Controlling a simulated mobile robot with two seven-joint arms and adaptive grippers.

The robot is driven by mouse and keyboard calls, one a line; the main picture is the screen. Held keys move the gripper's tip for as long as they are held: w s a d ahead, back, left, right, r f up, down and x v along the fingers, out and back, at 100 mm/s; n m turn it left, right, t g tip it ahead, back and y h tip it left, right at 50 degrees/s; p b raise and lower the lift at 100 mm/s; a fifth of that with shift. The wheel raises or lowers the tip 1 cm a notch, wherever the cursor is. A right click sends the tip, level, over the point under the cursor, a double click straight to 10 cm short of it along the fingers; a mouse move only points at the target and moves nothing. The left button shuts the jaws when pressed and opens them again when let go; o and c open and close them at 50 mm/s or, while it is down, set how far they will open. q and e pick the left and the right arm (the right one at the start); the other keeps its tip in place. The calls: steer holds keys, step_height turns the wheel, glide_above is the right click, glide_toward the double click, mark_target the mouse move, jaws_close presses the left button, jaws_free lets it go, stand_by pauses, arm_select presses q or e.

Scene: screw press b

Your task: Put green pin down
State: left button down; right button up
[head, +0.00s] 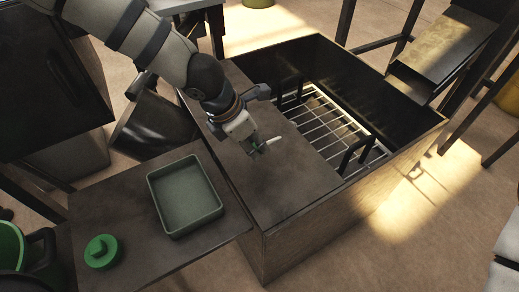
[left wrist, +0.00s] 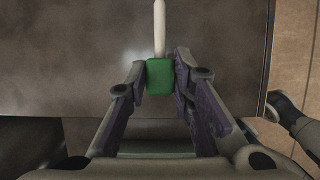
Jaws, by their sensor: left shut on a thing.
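The green pin has a green block-like end and a pale rod. In the left wrist view the pin (left wrist: 160,76) sits between the fingers of my left gripper (left wrist: 160,88), with the rod pointing away from the gripper. In the head view my left gripper (head: 256,149) is shut on the pin (head: 273,142) over the dark flat top (head: 290,188) of the large box. I cannot tell whether the pin touches that surface. My right gripper is not in view.
A green tray (head: 186,226) stands on the lower table (head: 130,200) at the left. A round green knobbed piece (head: 102,252) lies near it. A metal rack (head: 318,118) lies in the box's open part. The flat top around the pin is clear.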

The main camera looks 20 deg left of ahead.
arm_select(q)
steer(key=f, duration=0.1)
steer(key=w+f, duration=0.1)
steer(key=f, duration=0.1)
steer(key=f+b, duration=0.1)
steer(key=shift+w+a+f, duration=0.15)
steer(key=shift+w+f, duration=0.25)
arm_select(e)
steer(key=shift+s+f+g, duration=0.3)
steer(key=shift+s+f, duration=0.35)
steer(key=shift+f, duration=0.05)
arm_select(q)
steer(key=shift+f, duration=0.1)
steer(key=c, duration=1.4)
jaws_free()
steer(key=shift+r, duration=0.3)
steer(key=p+v, duration=0.3)
steer(key=v, duration=0.8)
steer(key=shift+s+r, duration=0.25)
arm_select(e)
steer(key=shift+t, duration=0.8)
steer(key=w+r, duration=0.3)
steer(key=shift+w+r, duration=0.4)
